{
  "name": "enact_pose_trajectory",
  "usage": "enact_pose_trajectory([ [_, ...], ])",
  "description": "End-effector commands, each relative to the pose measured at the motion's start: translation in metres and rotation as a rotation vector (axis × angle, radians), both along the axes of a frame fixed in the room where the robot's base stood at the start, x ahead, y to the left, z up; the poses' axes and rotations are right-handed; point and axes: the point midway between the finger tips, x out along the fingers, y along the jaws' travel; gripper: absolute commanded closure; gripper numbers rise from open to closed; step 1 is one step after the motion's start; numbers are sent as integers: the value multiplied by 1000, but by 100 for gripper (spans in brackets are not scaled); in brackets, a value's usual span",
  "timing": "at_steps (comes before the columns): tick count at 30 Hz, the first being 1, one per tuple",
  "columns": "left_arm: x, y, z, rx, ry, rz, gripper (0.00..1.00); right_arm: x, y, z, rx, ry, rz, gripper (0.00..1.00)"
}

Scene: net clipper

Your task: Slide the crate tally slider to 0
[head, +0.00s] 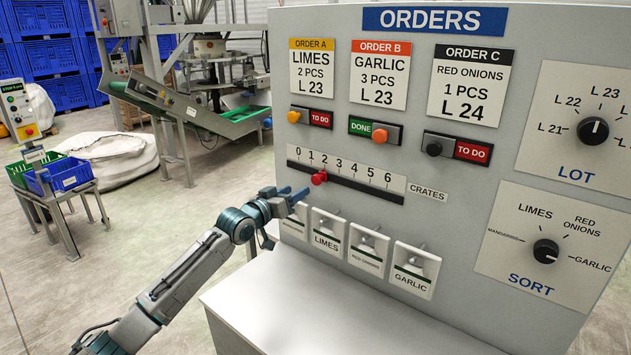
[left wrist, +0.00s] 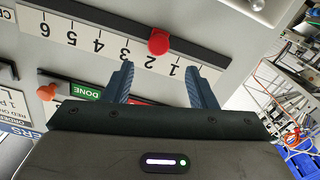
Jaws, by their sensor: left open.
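The crate tally slider (head: 346,187) is a dark slot under a white scale numbered 0 to 6 on the grey panel. Its red knob (head: 319,178) stands at about the 2 mark. In the left wrist view the knob (left wrist: 159,41) shows just beyond the fingertips, in line with the gap between them. My left gripper (head: 297,191) is open and empty, just below and left of the knob in the head view. In the left wrist view its two blue fingers (left wrist: 158,67) are spread, with scale numbers between and beside them. My right gripper is not in view.
Below the slider is a row of small labelled switches (head: 368,249), close to my left gripper. Order cards with coloured buttons (head: 380,135) are above it. The LOT dial (head: 593,131) and SORT dial (head: 546,251) are at right. A white ledge (head: 300,310) juts out below.

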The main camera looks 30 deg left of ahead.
Motion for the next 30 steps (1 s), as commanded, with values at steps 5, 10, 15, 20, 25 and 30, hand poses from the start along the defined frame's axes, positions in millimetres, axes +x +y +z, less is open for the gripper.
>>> enact_pose_trajectory([
  [5,25,-4,2,-7,0,-2,48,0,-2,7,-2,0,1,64],
  [10,57,-7,3,-7,0,-2,48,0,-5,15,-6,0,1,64],
  [15,83,-9,1,-4,3,-3,48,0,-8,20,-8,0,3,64],
  [20,96,-10,0,-1,3,-3,48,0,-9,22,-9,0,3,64],
  [25,100,-10,-1,1,3,-3,48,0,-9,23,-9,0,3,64],
  [30,100,-10,-1,1,3,-3,48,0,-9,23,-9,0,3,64],
])
